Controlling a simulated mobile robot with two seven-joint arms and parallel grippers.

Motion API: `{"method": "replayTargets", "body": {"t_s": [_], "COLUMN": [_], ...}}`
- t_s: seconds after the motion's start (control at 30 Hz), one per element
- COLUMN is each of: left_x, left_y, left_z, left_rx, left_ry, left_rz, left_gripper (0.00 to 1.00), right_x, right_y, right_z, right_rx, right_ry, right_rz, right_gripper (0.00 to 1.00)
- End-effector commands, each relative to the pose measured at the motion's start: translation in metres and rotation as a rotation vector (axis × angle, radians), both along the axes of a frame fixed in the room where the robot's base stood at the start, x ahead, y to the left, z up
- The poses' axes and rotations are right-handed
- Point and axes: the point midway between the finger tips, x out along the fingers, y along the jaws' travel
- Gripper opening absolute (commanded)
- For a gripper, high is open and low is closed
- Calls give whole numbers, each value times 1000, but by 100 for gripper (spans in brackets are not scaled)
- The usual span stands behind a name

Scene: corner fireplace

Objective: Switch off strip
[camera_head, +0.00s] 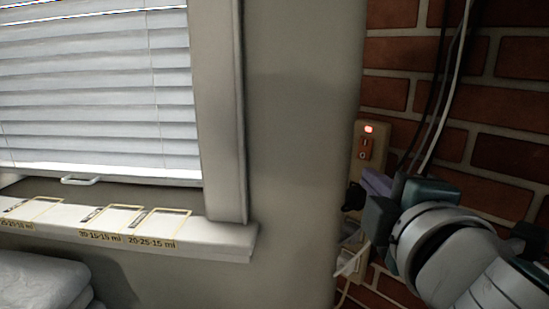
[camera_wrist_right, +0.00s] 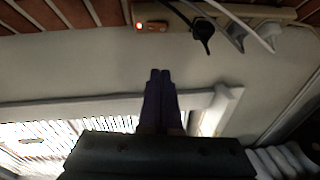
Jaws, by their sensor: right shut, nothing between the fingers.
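The power strip (camera_head: 380,143) is a beige bar mounted upright on the brick wall, beside the grey wall corner. Its red light (camera_head: 369,129) is lit near the top, with a small reddish-brown rocker switch (camera_head: 365,149) just below. In the right wrist view the strip (camera_wrist_right: 180,11) runs along the top edge, with the red light (camera_wrist_right: 139,26) at its left end. My right gripper (camera_head: 370,180) has purple fingers, shut and empty, just below the switch in the head view. The fingers (camera_wrist_right: 159,74) appear apart from the strip in the wrist view. My left gripper is not in view.
Several plugs (camera_wrist_right: 203,30) sit in the strip, with black and white cables (camera_head: 436,120) hanging along the bricks. A window (camera_head: 95,90) with blinds and a white sill (camera_head: 215,238) with labelled frames lie left. The grey wall (camera_head: 300,130) between is bare.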

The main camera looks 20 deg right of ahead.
Motion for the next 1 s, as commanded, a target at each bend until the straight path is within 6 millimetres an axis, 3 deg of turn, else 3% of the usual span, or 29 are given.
{"method": "replayTargets", "body": {"t_s": [0.27,0.73,1.0], "left_x": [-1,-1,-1], "left_y": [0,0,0], "left_z": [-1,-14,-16], "left_rx": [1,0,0], "left_ry": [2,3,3], "left_rz": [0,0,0], "left_gripper": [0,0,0], "right_x": [9,94,105], "right_y": [-3,-39,-70], "right_z": [-1,-12,-17], "right_rx": [1,1,2], "right_ry": [-1,-2,0], "right_rz": [0,-3,-2], "right_gripper": [0,0,0]}}
